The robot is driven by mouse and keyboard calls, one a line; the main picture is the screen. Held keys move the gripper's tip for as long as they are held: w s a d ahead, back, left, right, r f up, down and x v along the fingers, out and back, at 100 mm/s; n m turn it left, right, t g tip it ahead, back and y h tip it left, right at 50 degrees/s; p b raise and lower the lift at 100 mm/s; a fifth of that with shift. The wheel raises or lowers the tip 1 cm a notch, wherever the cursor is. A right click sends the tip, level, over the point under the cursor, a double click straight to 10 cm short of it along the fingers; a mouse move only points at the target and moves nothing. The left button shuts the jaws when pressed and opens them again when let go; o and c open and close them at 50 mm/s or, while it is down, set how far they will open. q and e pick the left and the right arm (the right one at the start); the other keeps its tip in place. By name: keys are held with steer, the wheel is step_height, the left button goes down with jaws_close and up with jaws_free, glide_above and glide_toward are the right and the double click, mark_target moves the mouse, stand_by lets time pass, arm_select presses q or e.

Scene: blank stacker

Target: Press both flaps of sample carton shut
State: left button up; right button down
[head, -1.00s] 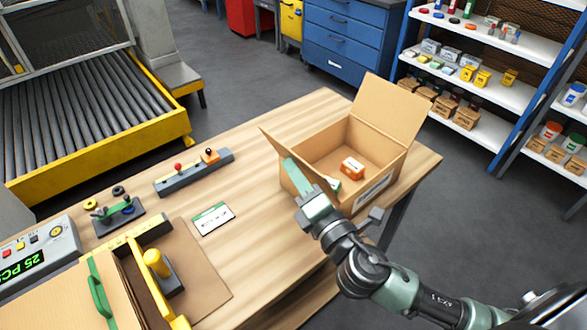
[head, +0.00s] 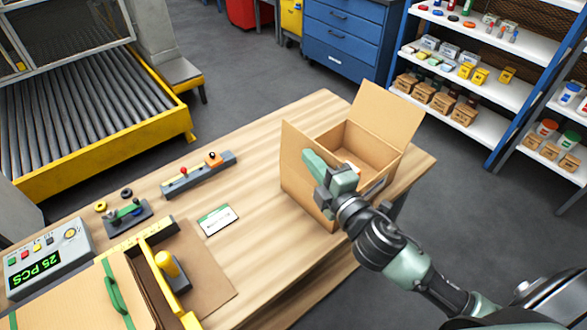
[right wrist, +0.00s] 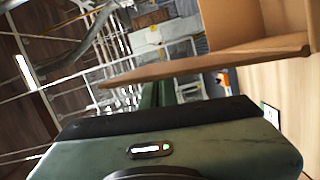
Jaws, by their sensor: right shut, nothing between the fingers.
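The sample carton (head: 369,140) stands open on the workbench. Its back-right flap (head: 391,113) stands up and leans outward. Its left flap (head: 294,165) also stands up, raised above the opening. My right gripper (head: 312,162) is shut and empty at the carton's front side, beside the left flap; I cannot tell whether they touch. The gripper and arm hide much of the carton's inside. In the right wrist view, a cardboard flap edge (right wrist: 205,66) crosses just beyond the shut fingers (right wrist: 165,93). My left gripper is not in view.
On the workbench (head: 262,148) lie a white-green card (head: 218,219), a grey bar with knobs (head: 197,175) and a small green fixture (head: 126,216). A counter box (head: 45,252) and yellow-handled fixture (head: 165,265) stand front left.

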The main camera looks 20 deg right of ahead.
mark_target(324, 153)
steer(key=d+m+p, duration=0.1)
steer(key=w+d+m+p, duration=0.1)
steer(key=shift+d+r+m+g+p, duration=0.2)
steer(key=shift+m+g+p, duration=0.1)
steer(key=shift+w+d+f+m+p, duration=0.2)
steer(key=shift+d+f+m+p, duration=0.05)
steer(key=shift+d+m+p, duration=0.4)
steer(key=shift+w+d+f+m+g+y+p, duration=0.3)
steer(key=shift+d+f+m+g+p, duration=0.1)
steer(key=shift+d+m, duration=0.3)
steer(key=shift+w+d+f, duration=0.1)
steer(key=shift+d+f, duration=0.15)
steer(key=shift+d, duration=0.1)
